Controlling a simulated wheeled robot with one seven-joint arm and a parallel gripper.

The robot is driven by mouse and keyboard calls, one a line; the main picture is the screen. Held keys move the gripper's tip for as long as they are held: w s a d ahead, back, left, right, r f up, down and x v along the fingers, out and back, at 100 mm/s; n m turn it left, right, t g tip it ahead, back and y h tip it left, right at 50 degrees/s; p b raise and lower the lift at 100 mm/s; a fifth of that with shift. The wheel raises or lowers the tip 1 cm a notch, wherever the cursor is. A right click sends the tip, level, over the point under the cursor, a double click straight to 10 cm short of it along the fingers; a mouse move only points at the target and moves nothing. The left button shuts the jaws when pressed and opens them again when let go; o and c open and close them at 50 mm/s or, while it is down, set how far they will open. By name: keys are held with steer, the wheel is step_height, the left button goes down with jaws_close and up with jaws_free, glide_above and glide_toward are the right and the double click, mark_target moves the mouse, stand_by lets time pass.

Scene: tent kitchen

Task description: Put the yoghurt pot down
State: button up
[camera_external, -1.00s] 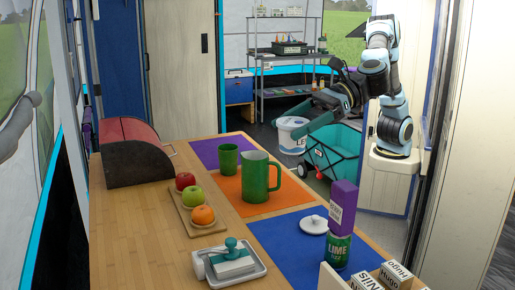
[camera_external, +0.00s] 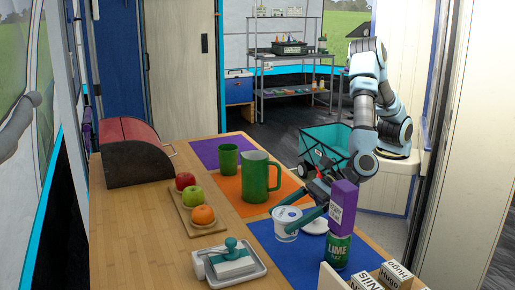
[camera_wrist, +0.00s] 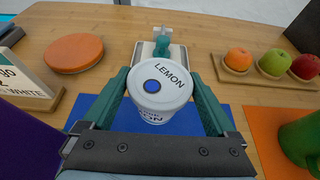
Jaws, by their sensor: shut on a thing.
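The yoghurt pot (camera_external: 285,228) is white, with a lid marked LEMON and a blue dot, seen from above in the wrist view (camera_wrist: 160,90). My gripper (camera_external: 292,216) is shut on the pot, one green finger on each side, also in the wrist view (camera_wrist: 161,84). The pot is upright over the left part of the blue mat (camera_external: 290,262). I cannot tell whether its base touches the mat.
A white lid-like disc (camera_external: 314,226) is partly hidden by my gripper. A purple box (camera_external: 343,208) stands on a green LIME can (camera_external: 337,251) to the right. A green jug (camera_external: 256,178) stands behind on the orange mat. A stamp tray (camera_external: 232,264) is at the front left.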

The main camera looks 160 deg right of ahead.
steer(key=shift+f, duration=2.25)
steer(key=shift+f+b, duration=0.25)
steer(key=shift+b, duration=0.1)
steer(key=o, duration=1.2)
steer(key=shift+c, duration=0.2)
steer(key=shift+r, duration=0.1)
